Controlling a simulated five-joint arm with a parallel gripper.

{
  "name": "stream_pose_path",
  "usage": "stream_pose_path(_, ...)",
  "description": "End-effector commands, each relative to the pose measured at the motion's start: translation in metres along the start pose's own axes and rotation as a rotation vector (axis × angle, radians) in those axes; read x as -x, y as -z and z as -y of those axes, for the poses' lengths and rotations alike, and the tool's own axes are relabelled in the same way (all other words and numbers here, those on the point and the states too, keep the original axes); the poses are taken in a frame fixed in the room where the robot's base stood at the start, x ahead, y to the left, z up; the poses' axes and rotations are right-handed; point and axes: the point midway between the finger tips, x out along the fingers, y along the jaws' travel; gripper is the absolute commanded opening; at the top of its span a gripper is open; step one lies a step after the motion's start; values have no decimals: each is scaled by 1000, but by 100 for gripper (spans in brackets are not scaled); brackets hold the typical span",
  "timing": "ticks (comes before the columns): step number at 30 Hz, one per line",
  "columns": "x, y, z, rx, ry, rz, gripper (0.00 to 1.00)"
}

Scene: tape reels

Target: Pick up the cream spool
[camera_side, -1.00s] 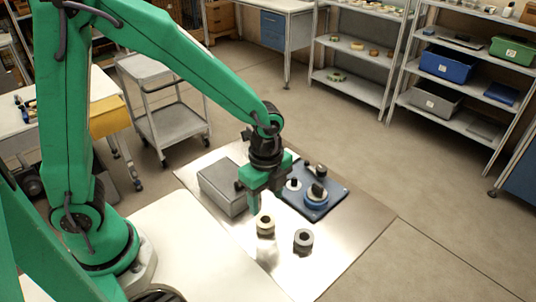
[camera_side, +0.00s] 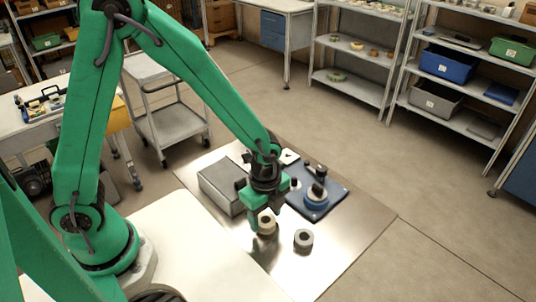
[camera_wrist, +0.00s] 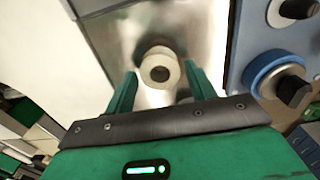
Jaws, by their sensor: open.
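The cream spool (camera_side: 268,225) stands upright on the metal sheet, partly hidden behind my gripper in the side view. In the wrist view the cream spool (camera_wrist: 158,68) shows its dark centre hole and lies ahead of and between the fingers. My gripper (camera_side: 262,221) is low over the sheet, open, with its fingertips close to the spool. In the wrist view my gripper (camera_wrist: 158,80) has two green fingers spread apart with nothing held. I cannot tell whether a finger touches the spool.
A grey spool (camera_side: 303,239) stands just right of the cream one. A blue board (camera_side: 331,200) holds a blue reel (camera_side: 316,198) and other parts behind it. A grey box (camera_side: 222,186) lies at the left. The right front of the metal sheet (camera_side: 350,240) is clear.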

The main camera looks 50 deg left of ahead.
Motion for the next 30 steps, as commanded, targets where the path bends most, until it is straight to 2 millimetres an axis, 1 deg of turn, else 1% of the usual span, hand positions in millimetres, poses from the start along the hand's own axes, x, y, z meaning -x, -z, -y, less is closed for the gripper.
stream_pose_path(5, -7, 0, 0, 0, 0, 0, 55)
stream_pose_path(19, -7, 0, 0, 0, 0, 0, 55)
stream_pose_path(20, -7, 0, 0, 0, 0, 0, 51)
stream_pose_path(24, -6, 0, 0, 0, 0, 0, 24)
stream_pose_path(30, -6, 0, 0, 0, 0, 0, 22)
